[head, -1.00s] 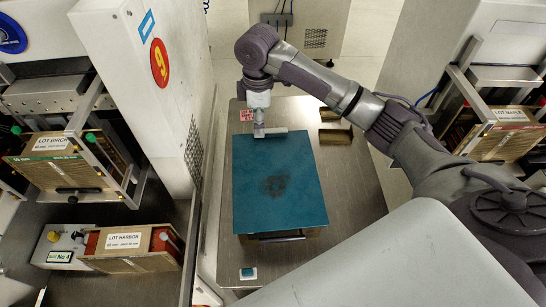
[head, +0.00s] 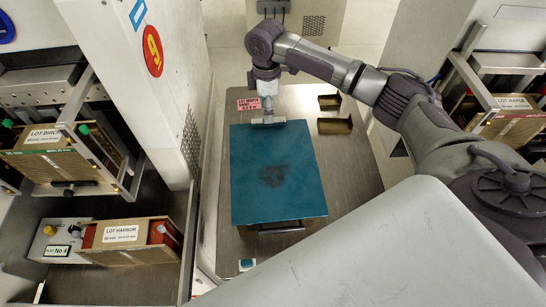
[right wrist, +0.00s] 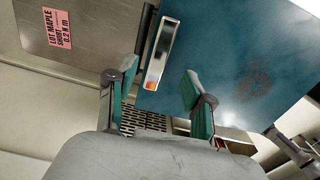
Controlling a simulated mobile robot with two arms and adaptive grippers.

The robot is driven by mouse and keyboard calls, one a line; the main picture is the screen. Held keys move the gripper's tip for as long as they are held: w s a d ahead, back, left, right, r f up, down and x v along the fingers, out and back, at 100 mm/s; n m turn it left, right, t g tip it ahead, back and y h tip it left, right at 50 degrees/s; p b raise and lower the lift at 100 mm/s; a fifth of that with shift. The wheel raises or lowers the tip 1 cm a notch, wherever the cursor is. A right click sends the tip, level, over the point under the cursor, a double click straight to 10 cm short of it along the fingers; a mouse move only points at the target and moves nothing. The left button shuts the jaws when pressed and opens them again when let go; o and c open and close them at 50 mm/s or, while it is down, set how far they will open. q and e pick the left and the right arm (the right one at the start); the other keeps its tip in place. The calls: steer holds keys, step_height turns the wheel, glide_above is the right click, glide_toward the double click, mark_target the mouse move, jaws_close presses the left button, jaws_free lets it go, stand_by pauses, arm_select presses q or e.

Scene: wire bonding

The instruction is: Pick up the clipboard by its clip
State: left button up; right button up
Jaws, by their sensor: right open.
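The clipboard is a flat teal-blue board (head: 275,192) with a dark smudge in its middle. It lies on the metal table, over something brown whose front edge shows beneath it. Its silver clip (head: 286,124) is at the far edge. My right gripper (head: 268,117) is at the clip, above or beside it; the head view does not show contact clearly. In the right wrist view, the green-padded fingers (right wrist: 158,98) are spread apart, with the clip (right wrist: 162,50) ahead of the gap and the board (right wrist: 235,60) to the right. My left gripper is not in view.
A pink lot label (head: 249,104) lies left of the clip. Two brown open holders (head: 334,126) are at the table's back right. A white machine panel (head: 170,90) stands close on the left. Bare table (head: 352,175) lies right of the board.

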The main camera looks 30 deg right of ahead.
steer(key=f, duration=0.4)
steer(key=shift+d, duration=0.2)
jaws_close()
